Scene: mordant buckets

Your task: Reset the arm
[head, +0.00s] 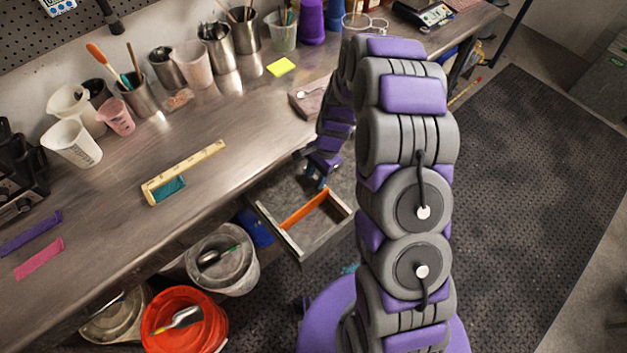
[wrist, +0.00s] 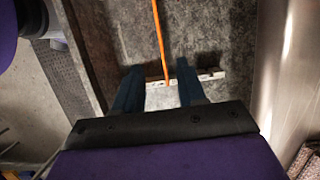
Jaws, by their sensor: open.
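My purple and grey arm rises through the right half of the head view and bends over toward the bench. My gripper (head: 321,180) hangs over an open grey drawer (head: 326,240) under the bench edge. In the wrist view, the two dark blue fingers of my gripper (wrist: 158,76) are spread apart with nothing held between them. An orange strip (wrist: 161,40) and a pale bar (wrist: 207,76) show beyond and between the fingers. The same orange strip (head: 304,210) crosses the drawer in the head view. Whether the fingers touch the drawer cannot be told.
An orange-red bucket (head: 214,328) and a pale bucket (head: 240,276) stand below, left of the drawer. Dark floor matting (head: 530,190) at right is clear.

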